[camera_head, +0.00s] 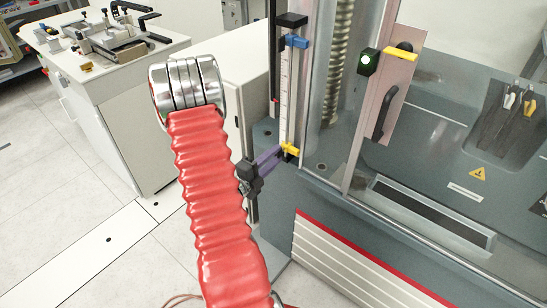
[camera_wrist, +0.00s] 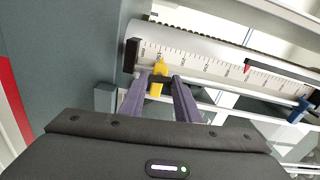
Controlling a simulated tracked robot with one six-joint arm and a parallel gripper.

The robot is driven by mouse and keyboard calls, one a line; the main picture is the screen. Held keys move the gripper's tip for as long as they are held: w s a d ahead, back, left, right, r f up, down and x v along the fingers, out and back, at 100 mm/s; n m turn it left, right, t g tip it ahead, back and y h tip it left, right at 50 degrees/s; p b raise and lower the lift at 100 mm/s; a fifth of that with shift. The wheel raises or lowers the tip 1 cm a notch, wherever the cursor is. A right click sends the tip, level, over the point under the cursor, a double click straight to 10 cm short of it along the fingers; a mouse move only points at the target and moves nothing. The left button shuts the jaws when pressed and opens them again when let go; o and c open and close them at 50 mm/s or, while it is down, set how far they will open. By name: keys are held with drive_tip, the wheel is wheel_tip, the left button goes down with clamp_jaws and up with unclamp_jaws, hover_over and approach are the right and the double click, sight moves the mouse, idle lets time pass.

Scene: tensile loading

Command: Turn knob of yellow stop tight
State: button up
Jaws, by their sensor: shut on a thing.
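The yellow stop (camera_head: 290,149) sits low on the upright scale rail of the testing machine. In the wrist view the yellow stop (camera_wrist: 160,68) lies near the low end of the scale, with its dark knob (camera_wrist: 159,79) between my fingers. My gripper (camera_head: 279,151) reaches it from the left with purple fingers; it also shows in the wrist view (camera_wrist: 159,82). The fingers are shut on the knob at their tips. The finger tips partly hide the knob, so its turn angle cannot be told.
A blue stop (camera_head: 296,41) sits higher on the same rail, and a red pointer (camera_wrist: 247,66) shows on the scale. The machine's clear door with its handle (camera_head: 384,112) is to the right. A white bench (camera_head: 75,72) with a fixture stands at the left.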

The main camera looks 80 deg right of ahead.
drive_tip(key=shift+s+a+m, duration=0.1)
drive_tip(key=shift+s+m, duration=0.05)
drive_tip(key=shift+m, duration=0.45)
drive_tip(key=o, duration=1)
drive_tip(key=shift+o, duration=0.2)
drive_tip(key=v, duration=1.3)
drive_tip(key=shift+w+a, duration=0.25)
drive_tip(key=shift+a, duration=0.05)
drive_tip(key=shift+f, duration=0.1)
